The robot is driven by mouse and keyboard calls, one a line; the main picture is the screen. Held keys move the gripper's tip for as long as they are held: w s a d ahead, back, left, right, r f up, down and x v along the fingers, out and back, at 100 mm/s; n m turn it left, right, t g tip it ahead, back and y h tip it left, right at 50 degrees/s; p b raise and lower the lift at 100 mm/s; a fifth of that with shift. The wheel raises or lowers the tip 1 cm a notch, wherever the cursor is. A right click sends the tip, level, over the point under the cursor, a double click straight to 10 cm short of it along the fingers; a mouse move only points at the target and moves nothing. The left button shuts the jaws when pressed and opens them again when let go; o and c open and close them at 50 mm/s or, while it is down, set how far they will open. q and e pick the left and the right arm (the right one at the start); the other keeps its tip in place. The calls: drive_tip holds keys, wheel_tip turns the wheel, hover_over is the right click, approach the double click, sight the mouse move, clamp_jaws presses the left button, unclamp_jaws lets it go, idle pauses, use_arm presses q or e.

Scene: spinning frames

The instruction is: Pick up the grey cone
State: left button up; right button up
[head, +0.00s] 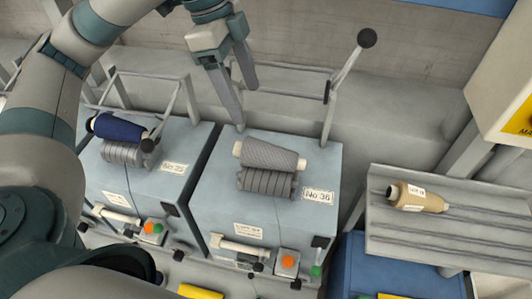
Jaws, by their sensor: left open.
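The grey cone (270,156) lies on its side on top of the right-hand machine box marked No 36. It rests against a dark grey ribbed roller (266,182) in front of it. Its pale core end points left. My left gripper (246,107) is open and empty, above and behind the cone's left end, with its fingers pointing down. One fingertip appears close to the cone's left end; I cannot tell whether it touches. My right gripper does not show.
A dark blue cone (117,128) lies on the left machine box. A tan cone (418,198) lies on a slatted grey shelf (460,236) at the right. A lever with a black knob (367,38) rises behind the right box. Wire frames stand behind both boxes.

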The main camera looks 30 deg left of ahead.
use_arm(q)
drive_tip(key=p, duration=0.4)
approach(266, 148)
drive_tip(key=x, duration=0.6)
drive_tip(key=shift+f, duration=0.15)
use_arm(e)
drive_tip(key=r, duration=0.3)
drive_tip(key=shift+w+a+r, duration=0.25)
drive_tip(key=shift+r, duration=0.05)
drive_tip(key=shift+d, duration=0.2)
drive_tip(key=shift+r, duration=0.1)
